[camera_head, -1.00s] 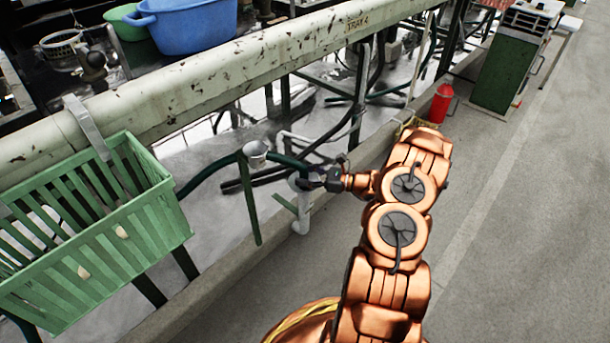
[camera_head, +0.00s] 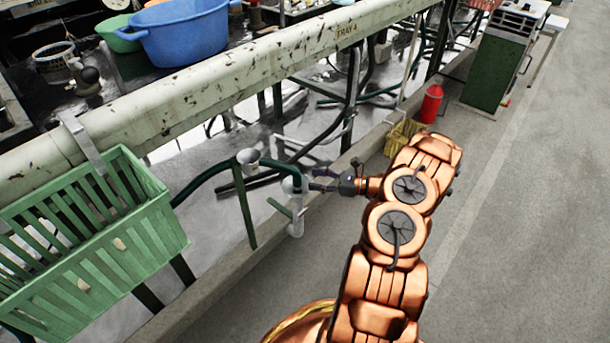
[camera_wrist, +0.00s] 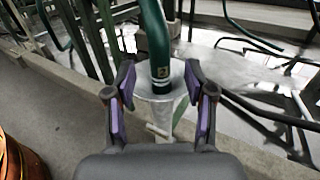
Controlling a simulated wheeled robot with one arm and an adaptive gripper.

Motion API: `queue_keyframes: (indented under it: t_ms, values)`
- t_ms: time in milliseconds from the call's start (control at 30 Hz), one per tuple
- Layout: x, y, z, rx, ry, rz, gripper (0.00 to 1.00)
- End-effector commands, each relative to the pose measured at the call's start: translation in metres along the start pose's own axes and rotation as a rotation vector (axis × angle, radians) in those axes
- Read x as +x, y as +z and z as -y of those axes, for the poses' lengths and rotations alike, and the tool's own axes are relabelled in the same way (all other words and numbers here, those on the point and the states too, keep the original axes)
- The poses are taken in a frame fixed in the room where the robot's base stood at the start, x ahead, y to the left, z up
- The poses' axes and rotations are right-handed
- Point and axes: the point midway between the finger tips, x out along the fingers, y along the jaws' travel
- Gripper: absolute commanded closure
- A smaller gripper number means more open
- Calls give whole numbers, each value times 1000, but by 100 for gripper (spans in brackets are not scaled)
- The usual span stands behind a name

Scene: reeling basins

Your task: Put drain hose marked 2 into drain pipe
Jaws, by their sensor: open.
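The drain hose (camera_wrist: 156,40) is dark green, with pale bands and a small label near its lower end; the label's number is too small to read. Its end points down inside the mouth of the pale drain pipe (camera_wrist: 160,110). In the head view the hose (camera_head: 275,164) arches over to the top of the white upright pipe (camera_head: 296,214). My gripper (camera_wrist: 160,82) is open, with its purple-padded fingers on either side of the hose end and apart from it. In the head view my gripper (camera_head: 322,180) is just right of the pipe top.
A grey cup-like funnel (camera_head: 249,157) is left of the pipe, by a green post (camera_head: 245,208). A green slatted basket (camera_head: 130,235) hangs on the long pale beam (camera_head: 200,98). A red extinguisher (camera_head: 431,104) stands farther back. The floor at right is clear.

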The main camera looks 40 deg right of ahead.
Motion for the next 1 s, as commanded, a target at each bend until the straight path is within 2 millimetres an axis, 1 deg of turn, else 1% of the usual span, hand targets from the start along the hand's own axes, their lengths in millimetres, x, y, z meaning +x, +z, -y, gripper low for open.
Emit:
queue_keyframes:
  t_ms: [33, 100, 200, 333, 500, 1000]
  values:
    - [-10, 2, 0, 1, -2, -1, 46]
    - [-23, 2, 0, 0, -2, 1, 46]
    - [-37, 1, 0, 1, -1, 0, 46]
    - [-50, 1, 0, 0, -1, 0, 46]
    - [-56, 0, 0, 0, 1, 0, 46]
    - [-56, 0, -1, 1, 1, 1, 46]
